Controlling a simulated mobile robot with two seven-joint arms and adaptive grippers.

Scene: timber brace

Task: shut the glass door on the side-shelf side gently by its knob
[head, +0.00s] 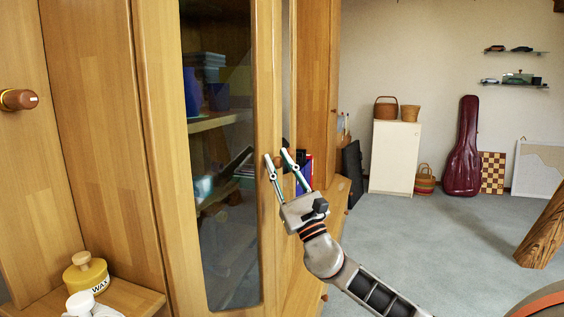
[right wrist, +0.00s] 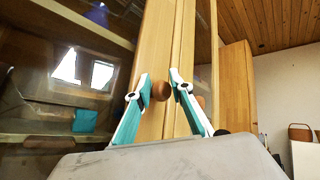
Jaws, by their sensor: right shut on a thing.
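The glass door (head: 267,90) has a light wooden frame around a tall dark pane and fills the middle left of the head view. Its round brown knob (right wrist: 161,91) shows between the fingers in the right wrist view. My right gripper (head: 278,160) is shut on this knob at the door's right-hand edge, and the gripper partly hides it. In the right wrist view, two wooden uprights stand close together behind the fingers. I cannot tell how wide any gap at the door's edge is. My left gripper is not in view.
A yellow wax jar (head: 86,275) stands on a low wooden side shelf (head: 130,297) at lower left. Another knob (head: 18,99) sticks out at far left. Blue items show behind the pane. A timber post (head: 545,230) leans at right. Grey carpet (head: 440,235) lies clear between.

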